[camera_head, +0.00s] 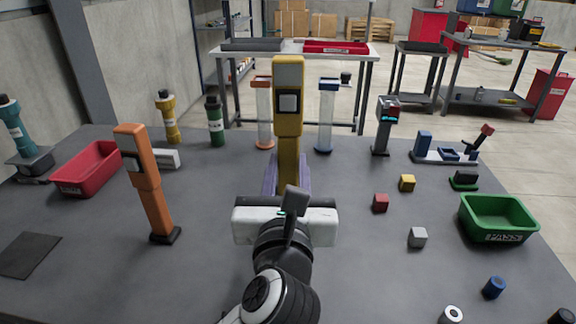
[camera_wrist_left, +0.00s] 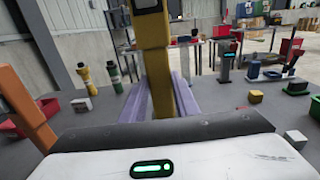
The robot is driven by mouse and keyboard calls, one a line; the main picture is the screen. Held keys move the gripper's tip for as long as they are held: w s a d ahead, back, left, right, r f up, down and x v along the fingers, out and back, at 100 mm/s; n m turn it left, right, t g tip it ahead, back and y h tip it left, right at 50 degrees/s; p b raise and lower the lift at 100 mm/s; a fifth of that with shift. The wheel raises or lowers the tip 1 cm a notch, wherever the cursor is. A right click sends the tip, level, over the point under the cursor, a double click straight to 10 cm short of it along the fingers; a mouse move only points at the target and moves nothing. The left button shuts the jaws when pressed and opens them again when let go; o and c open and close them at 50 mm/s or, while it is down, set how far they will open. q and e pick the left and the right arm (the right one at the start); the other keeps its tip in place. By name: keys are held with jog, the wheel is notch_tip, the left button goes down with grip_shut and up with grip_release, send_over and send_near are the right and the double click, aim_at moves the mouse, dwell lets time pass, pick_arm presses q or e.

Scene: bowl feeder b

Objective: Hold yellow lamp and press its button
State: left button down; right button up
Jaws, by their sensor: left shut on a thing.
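The yellow lamp (camera_head: 288,132) is a tall upright post with a pale square panel in a dark frame (camera_head: 289,102) on its head. It stands in the middle of the grey table. My left gripper (camera_head: 286,172) reaches it from the front, shut on its lower post with one purple finger on each side. The left wrist view shows the fingers flanking the yellow post (camera_wrist_left: 158,75); its top is cut off there. The lamp's base is hidden behind my gripper. I cannot tell which part is the button. My right gripper is not in view.
An orange lamp (camera_head: 148,185) stands to the left, near a red bin (camera_head: 88,170). Small blocks, including a red cube (camera_head: 380,203), and a green bin (camera_head: 497,218) are at the right. Clear-tubed posts (camera_head: 326,115) stand behind. The front left table is mostly clear.

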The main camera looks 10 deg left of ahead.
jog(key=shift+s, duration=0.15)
pick_arm(q)
jog(key=shift+f+b, duration=0.7)
jog(key=shift+f, duration=0.2)
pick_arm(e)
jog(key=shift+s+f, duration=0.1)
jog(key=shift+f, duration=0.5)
pick_arm(q)
jog(key=shift+f+b, duration=0.35)
jog(key=shift+f, duration=0.15)
jog(key=shift+f+b, duration=1.95)
jog(key=shift+f, duration=0.9)
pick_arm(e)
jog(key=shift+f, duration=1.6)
pick_arm(q)
jog(key=shift+f+b, duration=0.45)
jog(key=shift+f, duration=0.2)
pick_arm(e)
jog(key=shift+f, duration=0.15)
pick_arm(q)
jog(key=shift+f, duration=0.15)
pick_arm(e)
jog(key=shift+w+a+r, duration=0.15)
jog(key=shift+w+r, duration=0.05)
